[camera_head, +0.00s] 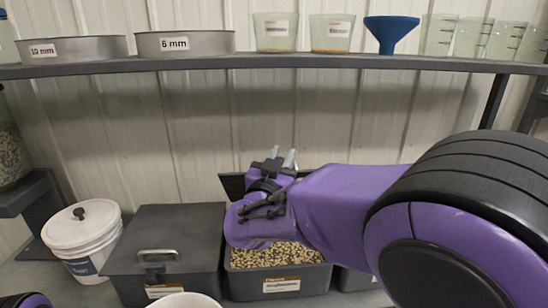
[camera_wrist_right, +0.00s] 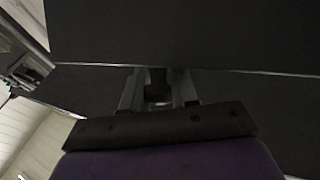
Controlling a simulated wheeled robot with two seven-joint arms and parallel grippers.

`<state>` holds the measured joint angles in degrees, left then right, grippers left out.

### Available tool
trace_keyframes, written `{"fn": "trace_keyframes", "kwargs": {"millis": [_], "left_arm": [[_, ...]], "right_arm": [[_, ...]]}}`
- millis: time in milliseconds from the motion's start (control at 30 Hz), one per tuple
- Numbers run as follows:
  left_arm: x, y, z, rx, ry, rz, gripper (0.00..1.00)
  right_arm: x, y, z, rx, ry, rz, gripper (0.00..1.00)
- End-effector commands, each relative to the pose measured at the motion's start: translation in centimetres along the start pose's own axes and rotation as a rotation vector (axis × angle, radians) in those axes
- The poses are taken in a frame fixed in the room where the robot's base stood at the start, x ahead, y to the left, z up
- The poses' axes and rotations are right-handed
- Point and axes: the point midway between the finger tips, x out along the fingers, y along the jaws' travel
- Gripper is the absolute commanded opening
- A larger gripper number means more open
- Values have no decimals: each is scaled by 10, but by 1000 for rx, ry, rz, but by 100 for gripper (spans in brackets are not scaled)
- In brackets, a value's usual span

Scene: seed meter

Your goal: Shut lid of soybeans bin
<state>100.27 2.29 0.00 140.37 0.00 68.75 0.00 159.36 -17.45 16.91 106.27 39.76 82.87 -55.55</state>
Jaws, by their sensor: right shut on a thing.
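The soybeans bin (camera_head: 238,283) is a dark grey box in the head view, filled with pale beans (camera_head: 285,256); its front label is too small to read. Its dark lid (camera_head: 232,184) stands raised at the back, mostly hidden by my right arm. My right gripper (camera_head: 283,158) reaches over the bin to the lid's top edge. In the wrist view its two fingers (camera_wrist_right: 158,88) are close together against the dark lid panel (camera_wrist_right: 190,35), shut on the lid; the exact contact is too dark to see. My left gripper is not in view.
A closed bin (camera_head: 165,240) with a handle stands left, beside a white lidded bucket (camera_head: 82,238). Another bin (camera_head: 355,280) is partly hidden at right. A white container (camera_head: 188,300) is at the front edge. A shelf (camera_head: 270,62) above carries sieves, cups and a blue funnel (camera_head: 391,30).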

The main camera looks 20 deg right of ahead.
Motion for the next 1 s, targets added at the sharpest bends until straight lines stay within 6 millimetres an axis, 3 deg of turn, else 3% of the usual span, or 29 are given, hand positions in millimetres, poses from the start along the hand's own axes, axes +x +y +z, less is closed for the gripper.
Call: {"fn": "trace_keyframes", "kwargs": {"millis": [33, 100, 433, 667, 800, 1000], "left_arm": [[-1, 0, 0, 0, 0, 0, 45], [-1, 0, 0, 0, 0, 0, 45], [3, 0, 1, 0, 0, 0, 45], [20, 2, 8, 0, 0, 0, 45], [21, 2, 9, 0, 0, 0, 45], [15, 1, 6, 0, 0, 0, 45]], "right_arm": [[1, 0, -5, 6, 8, 4, 35], [1, 0, -4, 6, 8, 3, 52], [-5, 0, -1, 4, 4, 1, 52], [-55, 1, 0, 4, 9, -1, 52], [-86, 2, -4, 6, 8, 1, 52], [-107, 2, -6, 6, 8, 3, 52]]}}
